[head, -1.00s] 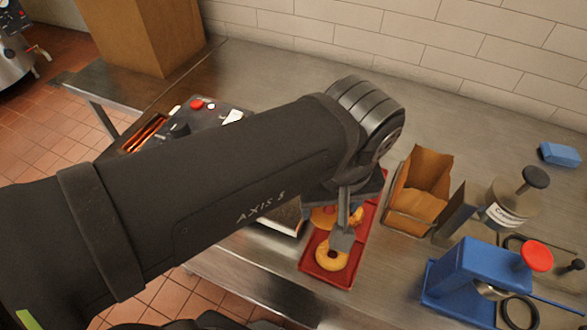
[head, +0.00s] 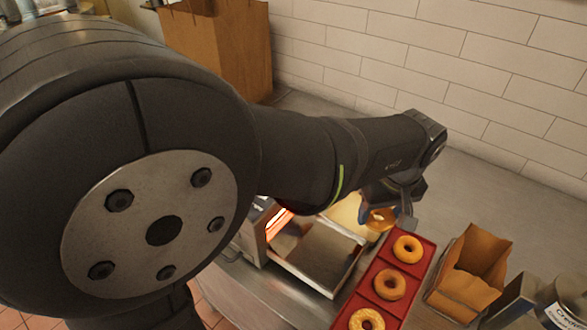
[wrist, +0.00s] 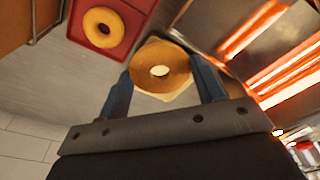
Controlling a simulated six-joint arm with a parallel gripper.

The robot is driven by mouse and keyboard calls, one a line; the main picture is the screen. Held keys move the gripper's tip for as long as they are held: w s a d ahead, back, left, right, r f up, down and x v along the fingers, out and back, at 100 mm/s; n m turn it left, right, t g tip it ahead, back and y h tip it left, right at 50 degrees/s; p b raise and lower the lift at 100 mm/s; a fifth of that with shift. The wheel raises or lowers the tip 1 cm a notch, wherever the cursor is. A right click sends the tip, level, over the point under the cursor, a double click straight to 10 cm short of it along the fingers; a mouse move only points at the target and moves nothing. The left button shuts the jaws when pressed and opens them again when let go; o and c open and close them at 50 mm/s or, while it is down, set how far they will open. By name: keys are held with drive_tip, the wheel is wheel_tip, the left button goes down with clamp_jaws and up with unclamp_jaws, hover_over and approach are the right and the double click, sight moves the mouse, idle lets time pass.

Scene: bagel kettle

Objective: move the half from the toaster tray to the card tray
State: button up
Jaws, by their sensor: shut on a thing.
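My gripper (head: 388,212) is shut on a golden-brown bagel half (head: 377,222) in the head view. In the wrist view the half (wrist: 160,50) sits between the two fingers of my gripper (wrist: 163,78), its hole facing the camera. The metal toaster tray (head: 318,255) lies in front of the toaster, left of my gripper, and its visible part looks empty. The brown card tray (head: 468,288) stands open at the right, beyond the red tray and apart from my gripper. Its inside shows only partly.
A red tray (head: 424,258) with several bagel pieces in its compartments lies between the toaster tray and the card tray. The toaster (head: 255,230) glows orange. A pale square (head: 345,212) lies beneath the half. A labelled jar (head: 562,305) stands at the right edge.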

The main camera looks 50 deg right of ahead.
drive_tip(key=shift+n, duration=0.8)
drive_tip(key=w+d+f, duration=0.1)
drive_tip(key=w+d, duration=0.1)
drive_tip(key=w+d+f, duration=0.2)
drive_tip(key=d, duration=0.1)
drive_tip(key=w+d+f, duration=0.2)
drive_tip(key=shift+d+f, duration=0.15)
drive_tip(key=shift+d, duration=0.15)
drive_tip(key=shift+f, duration=2.65)
drive_tip(key=o, duration=1.3)
drive_tip(key=shift+r, duration=0.1)
wheel_tip(320, 180, up, 7)
drive_tip(key=shift+f, duration=0.1)
drive_tip(key=shift+f, duration=0.1)
